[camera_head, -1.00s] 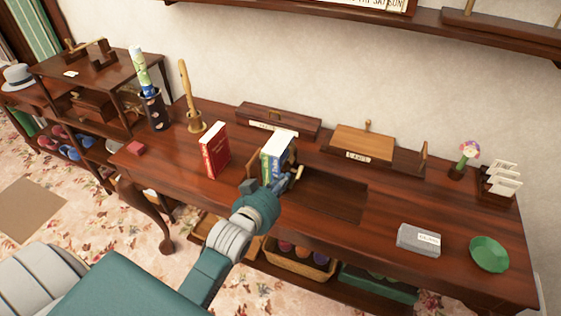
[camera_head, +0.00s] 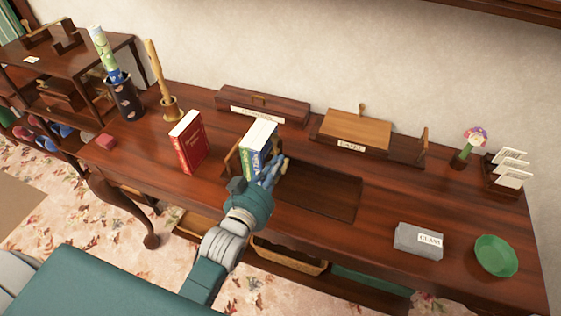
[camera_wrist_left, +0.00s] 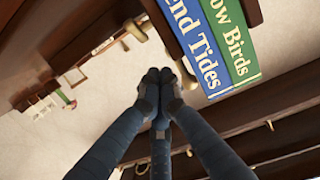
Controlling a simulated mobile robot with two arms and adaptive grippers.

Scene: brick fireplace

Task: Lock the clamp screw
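A wooden book clamp (camera_head: 232,160) on the desk holds a blue book (camera_head: 247,160) and a green book upright side by side. In the left wrist view, the blue spine (camera_wrist_left: 197,48) and the green spine (camera_wrist_left: 232,42) are close. The clamp screw's brass bar with round ends (camera_wrist_left: 187,74) shows just beyond my fingertips; its middle is partly hidden. My left gripper (camera_head: 273,170) is at the right side of the clamp. In the left wrist view its fingers (camera_wrist_left: 158,80) are drawn together, with nothing clearly between them. I cannot tell whether they touch the bar. My right gripper is not in view.
A red book (camera_head: 188,143) stands left of the clamp. A recess (camera_head: 320,192) lies to its right. A grey box (camera_head: 418,240) and a green dish (camera_head: 496,256) are at the right. Wooden boxes (camera_head: 355,128) line the back.

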